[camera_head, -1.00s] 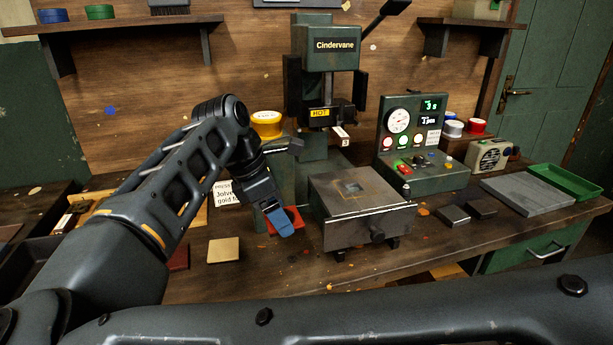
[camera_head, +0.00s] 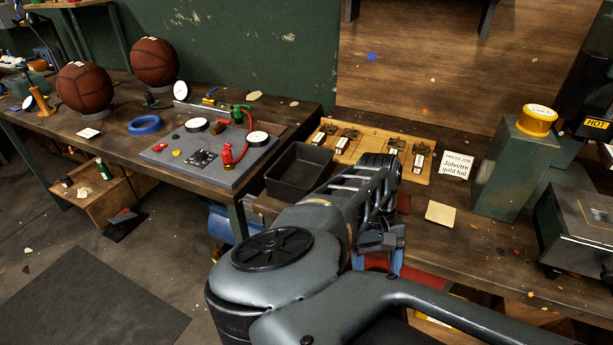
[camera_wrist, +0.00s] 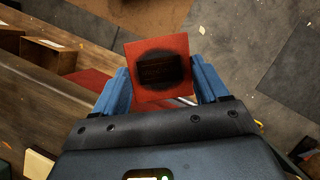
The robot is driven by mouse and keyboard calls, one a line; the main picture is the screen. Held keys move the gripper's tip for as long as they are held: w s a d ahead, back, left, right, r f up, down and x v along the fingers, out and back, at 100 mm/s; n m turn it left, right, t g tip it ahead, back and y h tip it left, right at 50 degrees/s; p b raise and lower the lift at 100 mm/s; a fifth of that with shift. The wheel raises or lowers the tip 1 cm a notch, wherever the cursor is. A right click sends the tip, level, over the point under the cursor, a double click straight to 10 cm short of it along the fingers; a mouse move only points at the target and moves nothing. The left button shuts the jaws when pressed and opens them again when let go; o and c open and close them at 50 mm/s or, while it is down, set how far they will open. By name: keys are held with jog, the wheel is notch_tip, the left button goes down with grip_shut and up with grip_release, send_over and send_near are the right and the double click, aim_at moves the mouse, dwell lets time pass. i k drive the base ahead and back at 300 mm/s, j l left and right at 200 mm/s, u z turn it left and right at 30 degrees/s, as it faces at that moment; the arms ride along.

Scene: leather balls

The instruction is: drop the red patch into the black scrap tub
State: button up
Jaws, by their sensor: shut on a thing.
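My gripper (camera_wrist: 162,92) is shut on the red patch (camera_wrist: 180,45) in the wrist view. The patch is square, with a scorched-looking dark area and a darker rectangle in its middle. In the head view my gripper (camera_head: 385,258) hangs in front of the bench edge, partly hidden by my arm. A bit of the red patch (camera_head: 375,262) shows beside its blue fingers. The black tub (camera_head: 286,184) is open and stands on the bench beyond and left of my gripper. The part of its inside that shows looks empty.
A grey board with gauges and red hoses (camera_head: 205,165) lies left of the tub. Another dark red piece (camera_wrist: 85,83) lies on the bench.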

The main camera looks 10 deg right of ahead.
aim_at(305, 179)
jog(key=i+j, duration=0.15)
jog(key=j, duration=0.25)
jog(key=i+j, duration=0.1)
jog(key=j, duration=0.3)
jog(key=i+j, duration=0.15)
jog(key=j, duration=0.25)
jog(key=i+j, duration=0.15)
jog(key=j, duration=0.2)
jog(key=i+j, duration=0.15)
jog(key=j, duration=0.25)
jog(key=z, duration=0.05)
